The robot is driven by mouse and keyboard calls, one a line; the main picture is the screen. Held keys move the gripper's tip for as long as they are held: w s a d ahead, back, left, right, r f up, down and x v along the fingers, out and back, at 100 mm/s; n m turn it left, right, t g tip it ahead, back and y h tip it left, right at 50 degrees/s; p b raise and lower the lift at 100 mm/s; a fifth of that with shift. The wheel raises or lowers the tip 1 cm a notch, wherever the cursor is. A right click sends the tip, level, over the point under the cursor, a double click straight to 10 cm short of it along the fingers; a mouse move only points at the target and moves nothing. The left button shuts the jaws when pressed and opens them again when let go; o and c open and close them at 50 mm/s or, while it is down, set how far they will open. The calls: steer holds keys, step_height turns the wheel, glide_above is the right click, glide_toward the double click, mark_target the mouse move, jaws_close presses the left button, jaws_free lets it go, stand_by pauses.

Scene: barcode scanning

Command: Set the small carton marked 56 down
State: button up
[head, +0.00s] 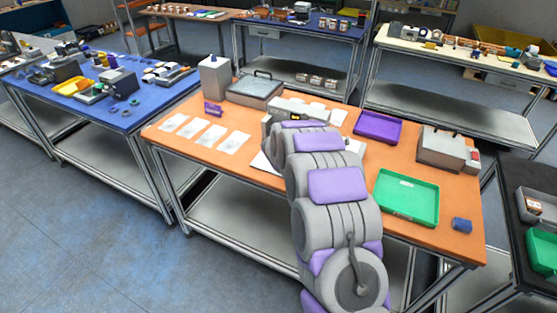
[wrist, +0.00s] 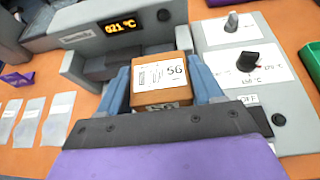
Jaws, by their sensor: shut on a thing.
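The small brown carton marked 56 (wrist: 161,78) has a white label facing up in the wrist view. My gripper (wrist: 159,68) is shut on it, with one blue finger along each side. The carton is over the front of a grey machine (wrist: 80,30) with an orange display reading 021 °C. I cannot tell whether its underside touches anything. In the head view my own arm hides the carton and my gripper, and covers part of the machine (head: 297,106).
The orange table (head: 258,163) carries white sheets (head: 209,136) to the left, a purple tray (head: 378,127), a green tray (head: 408,196) and a blue block (head: 462,225) to the right. Two dials (wrist: 248,61) sit right of the carton.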

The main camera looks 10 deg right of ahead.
steer(key=shift+h, duration=0.5)
steer(key=w+a+f, duration=0.1)
steer(key=a+f, duration=0.2)
steer(key=w+a+f+b, duration=0.1)
steer(key=a+f, duration=0.2)
steer(key=w+a+f+b, duration=0.1)
steer(key=w+a+f, duration=0.1)
steer(key=shift+a+f, duration=0.4)
steer(key=d+f, duration=0.2)
steer(key=f, duration=0.1)
steer(key=shift+d+f+b, duration=0.15)
steer(key=shift+f+b, duration=0.05)
steer(key=shift+b, duration=0.15)
steer(key=shift+f, duration=0.25)
steer(key=shift+a, duration=0.8)
steer(key=o, duration=0.9)
steer(key=shift+a, duration=0.1)
steer(key=shift+c, duration=0.2)
steer(key=o, duration=0.3)
steer(key=shift+d, duration=0.65)
